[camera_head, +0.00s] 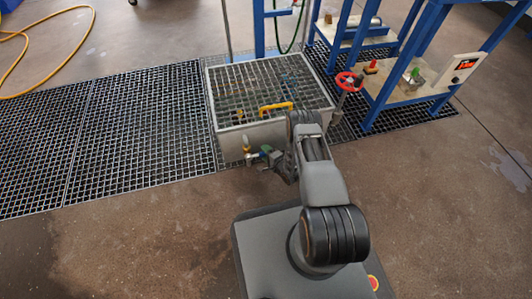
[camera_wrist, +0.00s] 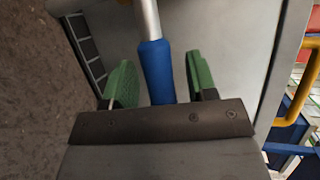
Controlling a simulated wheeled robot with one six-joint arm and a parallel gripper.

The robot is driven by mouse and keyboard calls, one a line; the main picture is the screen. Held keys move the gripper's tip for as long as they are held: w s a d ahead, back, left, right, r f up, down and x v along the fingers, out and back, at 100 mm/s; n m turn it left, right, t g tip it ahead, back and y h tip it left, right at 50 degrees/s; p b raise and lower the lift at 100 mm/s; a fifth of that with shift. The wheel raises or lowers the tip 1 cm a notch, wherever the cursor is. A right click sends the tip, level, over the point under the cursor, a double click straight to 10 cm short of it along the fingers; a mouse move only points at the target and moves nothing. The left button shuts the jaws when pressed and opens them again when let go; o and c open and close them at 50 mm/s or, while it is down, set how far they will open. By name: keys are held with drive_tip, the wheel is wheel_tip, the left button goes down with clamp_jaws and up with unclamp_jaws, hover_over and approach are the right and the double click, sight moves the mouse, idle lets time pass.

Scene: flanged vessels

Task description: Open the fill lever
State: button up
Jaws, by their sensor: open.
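A lever with a blue grip (camera_wrist: 157,70) and a bare metal shaft shows in the wrist view; I take it to be the fill lever. My gripper (camera_wrist: 161,78) is open, with its green pads on either side of the blue grip and gaps to both sides. The lower end of the grip is hidden behind the gripper body. In the head view my gripper (camera_head: 267,153) is low at the front of a grey, grating-topped box (camera_head: 226,127). The lever cannot be made out clearly there.
A yellow handle (camera_head: 276,107) sits at the box's top; it also shows in the wrist view (camera_wrist: 303,85). A red handwheel (camera_head: 349,81) stands at the box's right, beside a blue-framed bench (camera_head: 398,98). Floor grating (camera_head: 110,130) lies left. The front floor is clear.

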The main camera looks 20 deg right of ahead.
drive_tip(key=shift+a, duration=0.15)
drive_tip(key=shift+c, duration=0.3)
clamp_jaws()
drive_tip(key=shift+r, duration=0.1)
